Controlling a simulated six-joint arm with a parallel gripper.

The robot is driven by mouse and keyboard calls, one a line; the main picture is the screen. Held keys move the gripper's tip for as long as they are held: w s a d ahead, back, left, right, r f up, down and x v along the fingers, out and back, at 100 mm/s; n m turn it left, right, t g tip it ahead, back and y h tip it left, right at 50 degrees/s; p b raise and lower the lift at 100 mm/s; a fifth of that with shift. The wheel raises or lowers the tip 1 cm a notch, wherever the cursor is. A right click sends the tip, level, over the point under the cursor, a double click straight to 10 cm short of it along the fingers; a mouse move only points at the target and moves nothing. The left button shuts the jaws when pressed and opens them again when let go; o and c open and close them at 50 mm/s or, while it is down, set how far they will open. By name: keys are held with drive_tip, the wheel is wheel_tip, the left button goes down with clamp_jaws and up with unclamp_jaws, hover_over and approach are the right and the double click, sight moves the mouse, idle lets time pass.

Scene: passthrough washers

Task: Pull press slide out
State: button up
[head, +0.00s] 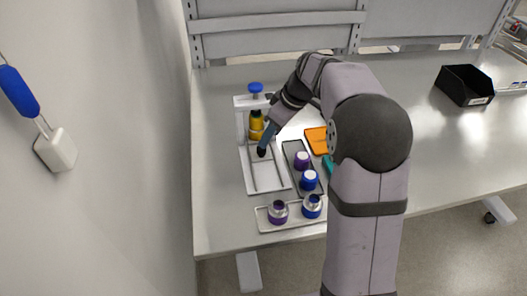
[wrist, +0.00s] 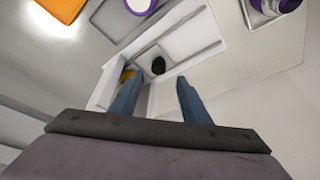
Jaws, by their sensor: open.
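The press (head: 239,104) stands at the left of the bench, with a blue top knob (head: 255,88) and a yellow part (head: 257,122) under it. Its flat pale base (head: 265,180) extends toward the front, with a slide track along it. A small black knob (head: 262,152) sits on the slide; it also shows in the wrist view (wrist: 158,65). My gripper (head: 267,138) is open with its blue fingers close to the black knob. In the wrist view my gripper (wrist: 156,88) has the knob beyond and between its fingertips, with nothing held. The arm partly hides the press's right side.
A dark tray (head: 291,150) right of the press holds a purple and a blue capped piece. A pale front tray (head: 264,224) holds a purple (head: 278,212) and a blue piece (head: 312,206). An orange item (head: 316,140) lies beyond. A black bin (head: 464,86) stands far right.

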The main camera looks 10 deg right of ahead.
drive_tip(key=shift+w, duration=0.2)
drive_tip(key=shift+f, duration=0.1)
drive_tip(key=shift+p+x, duration=1)
drive_tip(key=shift+x, duration=2.55)
clamp_jaws()
